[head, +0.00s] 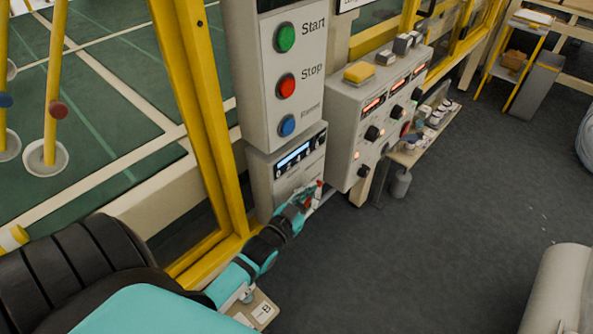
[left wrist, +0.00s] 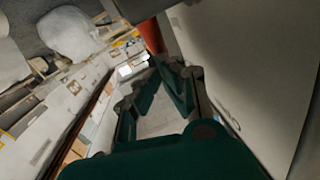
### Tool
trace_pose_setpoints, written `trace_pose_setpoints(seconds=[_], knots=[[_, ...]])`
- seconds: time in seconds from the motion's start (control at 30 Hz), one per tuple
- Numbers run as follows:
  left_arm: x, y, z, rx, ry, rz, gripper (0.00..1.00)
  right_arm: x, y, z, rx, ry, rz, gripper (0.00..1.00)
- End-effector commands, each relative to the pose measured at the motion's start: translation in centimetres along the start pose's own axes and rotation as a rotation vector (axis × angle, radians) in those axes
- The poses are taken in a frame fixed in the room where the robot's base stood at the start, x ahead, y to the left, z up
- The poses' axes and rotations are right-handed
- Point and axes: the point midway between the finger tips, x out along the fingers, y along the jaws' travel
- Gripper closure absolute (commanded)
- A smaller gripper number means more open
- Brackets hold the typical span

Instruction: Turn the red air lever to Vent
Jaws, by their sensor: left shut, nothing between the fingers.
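The red air lever (head: 319,184) shows as a small red piece at the lower right of the grey control box, partly hidden by my gripper. In the left wrist view a red-orange piece (left wrist: 151,35), likely the same lever, stands just beyond the fingertips. My left gripper (head: 309,201) is shut and empty, right beside the lever. I cannot tell whether it touches the lever. The fingers also show in the left wrist view (left wrist: 158,75). The lever's markings, including Vent, are not readable. My right gripper is not in view.
Above is a panel with green Start (head: 285,37), red Stop (head: 287,86) and blue buttons. A lit display box (head: 290,180) sits below it. A knob console (head: 375,115) stands close on the right. Yellow frame posts (head: 205,120) rise on the left. Dark floor at right is mostly open.

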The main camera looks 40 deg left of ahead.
Motion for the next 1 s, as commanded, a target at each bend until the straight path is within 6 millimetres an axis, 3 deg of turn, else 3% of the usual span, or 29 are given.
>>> trace_pose_setpoints(seconds=[0.03,0.1,0.3,0.5,0.7,1.0], knots=[[0.3,-0.2,-1.4,0.006,-0.037,0.006,1.00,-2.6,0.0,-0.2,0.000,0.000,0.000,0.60],[0.8,-0.1,-1.4,0.015,-0.100,0.015,1.00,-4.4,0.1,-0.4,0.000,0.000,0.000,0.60],[2.1,0.2,-0.8,0.040,-0.284,0.041,1.00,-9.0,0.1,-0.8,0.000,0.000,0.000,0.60],[3.2,0.5,0.2,0.067,-0.461,0.065,1.00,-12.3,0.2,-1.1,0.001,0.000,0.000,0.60],[3.9,0.8,2.0,0.075,-0.524,0.074,1.00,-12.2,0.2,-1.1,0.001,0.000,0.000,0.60],[4.6,1.0,2.7,0.074,-0.520,0.073,1.00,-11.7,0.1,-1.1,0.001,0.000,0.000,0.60]])
